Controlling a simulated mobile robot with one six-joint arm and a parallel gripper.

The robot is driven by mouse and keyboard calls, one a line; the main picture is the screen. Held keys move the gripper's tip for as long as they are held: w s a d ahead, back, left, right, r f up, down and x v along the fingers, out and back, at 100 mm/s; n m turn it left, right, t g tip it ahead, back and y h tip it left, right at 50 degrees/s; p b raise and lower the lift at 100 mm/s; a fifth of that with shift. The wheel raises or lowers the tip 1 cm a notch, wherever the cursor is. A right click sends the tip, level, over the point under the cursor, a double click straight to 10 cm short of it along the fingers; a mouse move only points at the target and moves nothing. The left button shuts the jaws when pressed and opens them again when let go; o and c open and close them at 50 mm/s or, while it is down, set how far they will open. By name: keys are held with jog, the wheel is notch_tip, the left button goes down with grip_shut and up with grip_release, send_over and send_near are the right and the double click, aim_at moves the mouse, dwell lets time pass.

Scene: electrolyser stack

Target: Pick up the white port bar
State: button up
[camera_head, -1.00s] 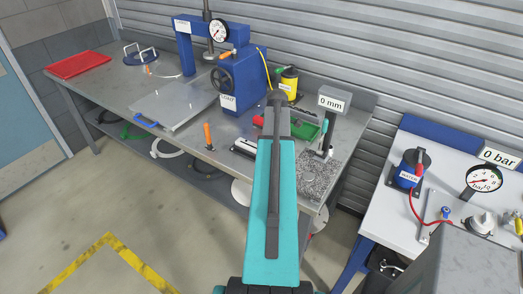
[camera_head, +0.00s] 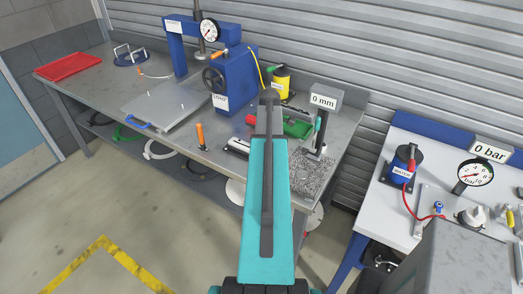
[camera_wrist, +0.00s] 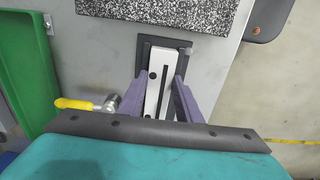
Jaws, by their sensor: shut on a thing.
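The white port bar (camera_wrist: 154,92) is a narrow white bar with a dark slot, seen in the wrist view lying along a black tray (camera_wrist: 145,44). My gripper (camera_wrist: 162,74) has one purple finger on each side of the bar and is shut on it. The bar still overlaps the tray in the view; I cannot tell whether it is lifted clear. In the head view my teal arm hides the gripper. The black tray with a white part (camera_head: 237,145) shows just left of my arm, near the bench's front edge.
A speckled granite plate (camera_wrist: 165,10) lies just beyond the tray. A green bin (camera_wrist: 25,65) and a yellow-handled tool (camera_wrist: 75,104) are to the left. The dial stand marked 0 mm (camera_head: 323,100) rises by the granite. The blue press (camera_head: 233,85) stands further left.

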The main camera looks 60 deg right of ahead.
jog(key=shift+r, duration=0.1)
jog(key=shift+r+b, duration=1.1)
jog(key=shift+r, duration=0.3)
jog(key=shift+s+a+r, duration=0.1)
jog(key=shift+a+r, duration=0.1)
jog(key=s+a+b, duration=0.3)
jog(key=a+b, duration=0.1)
jog(key=a, duration=0.3)
jog(key=s+a+r+b, duration=0.1)
jog(key=s+a+b, duration=0.2)
jog(key=a, duration=0.3)
jog(key=shift+s+a+r+b, duration=0.15)
jog(key=shift+a+r+b, duration=0.15)
jog(key=shift+b, duration=0.2)
jog(key=shift+a, duration=0.1)
